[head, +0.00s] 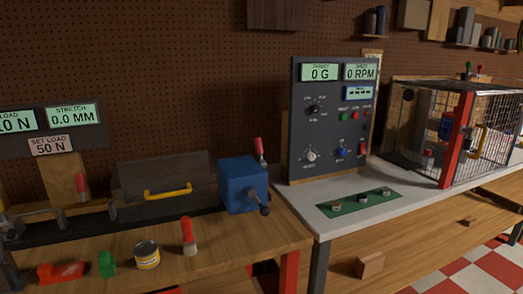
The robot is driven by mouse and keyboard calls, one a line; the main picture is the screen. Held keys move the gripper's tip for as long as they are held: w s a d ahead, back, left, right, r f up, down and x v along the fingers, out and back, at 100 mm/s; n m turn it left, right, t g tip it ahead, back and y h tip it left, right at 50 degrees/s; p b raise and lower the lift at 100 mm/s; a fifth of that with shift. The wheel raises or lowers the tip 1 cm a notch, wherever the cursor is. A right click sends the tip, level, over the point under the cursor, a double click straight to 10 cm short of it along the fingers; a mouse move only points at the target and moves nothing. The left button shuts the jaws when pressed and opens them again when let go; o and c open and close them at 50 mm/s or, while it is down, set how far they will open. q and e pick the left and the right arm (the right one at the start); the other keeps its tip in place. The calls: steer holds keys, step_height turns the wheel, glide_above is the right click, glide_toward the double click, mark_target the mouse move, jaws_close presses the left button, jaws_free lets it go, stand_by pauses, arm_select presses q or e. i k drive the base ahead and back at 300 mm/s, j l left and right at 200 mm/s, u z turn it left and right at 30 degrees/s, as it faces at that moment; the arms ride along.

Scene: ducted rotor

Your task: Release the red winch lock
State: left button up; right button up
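A blue winch box (243,185) stands at the right end of the wooden bench. A red-handled lever (259,150) stands upright at its back right top; it looks like the winch lock. A dark crank with a round knob (265,210) sticks out of the box's front right. Neither of my grippers shows in the head view.
A long rig with a yellow-handled grey cover (168,191) runs left of the winch. A red-handled brush (188,237), a yellow tin (147,255), a green piece (106,265) and a red piece (60,272) lie in front. A control panel (333,120) and wire cage (497,125) stand right.

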mark_target(259, 149)
steer(key=i+l+u, duration=0.2)
steer(key=i+l, duration=0.5)
